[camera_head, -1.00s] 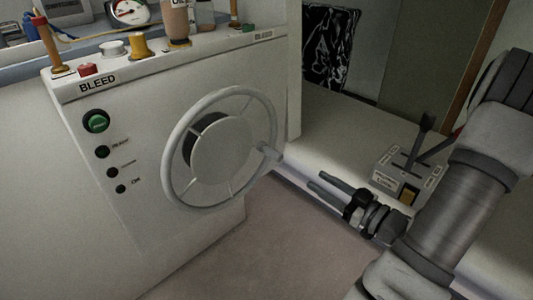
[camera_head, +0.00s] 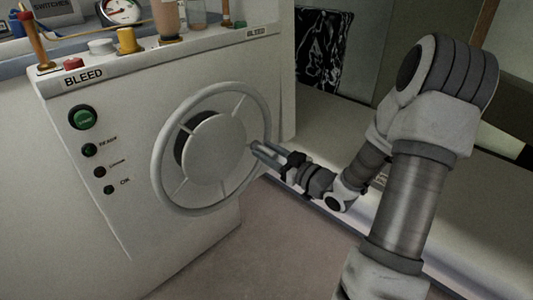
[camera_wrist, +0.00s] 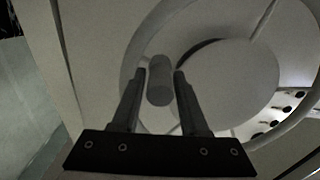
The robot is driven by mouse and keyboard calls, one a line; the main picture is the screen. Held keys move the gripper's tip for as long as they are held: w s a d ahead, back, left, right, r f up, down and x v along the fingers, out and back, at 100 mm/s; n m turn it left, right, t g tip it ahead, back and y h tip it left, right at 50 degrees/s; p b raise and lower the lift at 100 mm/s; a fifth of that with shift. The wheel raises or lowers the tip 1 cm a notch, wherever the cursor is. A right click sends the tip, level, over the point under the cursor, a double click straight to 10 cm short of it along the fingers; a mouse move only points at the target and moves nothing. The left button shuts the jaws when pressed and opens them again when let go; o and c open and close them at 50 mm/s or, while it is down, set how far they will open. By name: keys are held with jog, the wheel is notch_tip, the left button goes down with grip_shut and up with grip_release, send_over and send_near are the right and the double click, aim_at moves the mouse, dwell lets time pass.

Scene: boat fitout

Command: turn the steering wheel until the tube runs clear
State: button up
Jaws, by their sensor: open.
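The pale steering wheel (camera_head: 157,181) is mounted upright on the front of a white console (camera_head: 115,215), with a round hub (camera_head: 215,148) and thin spokes. Its short knob (camera_wrist: 158,82) sits on the rim, between my fingers in the wrist view. My gripper (camera_head: 254,150) reaches the right side of the wheel from the right; in the wrist view my gripper (camera_wrist: 160,74) is open, with a finger on each side of the knob and a small gap visible. In the head view the fingers mostly hide the knob. I cannot make out clearly which item is the tube.
The console top holds a red button (camera_head: 73,64), a yellow cap (camera_head: 126,41), a bottle (camera_head: 169,18), a clear jar (camera_head: 195,14) and a gauge (camera_head: 121,11). A green button (camera_head: 83,117) is on its front. A white ledge (camera_head: 310,118) lies right; floor (camera_head: 270,245) is clear.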

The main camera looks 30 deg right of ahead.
jog(key=shift+w, duration=0.15)
jog(key=shift+c, duration=0.3)
grip_shut()
dwell(1.1)
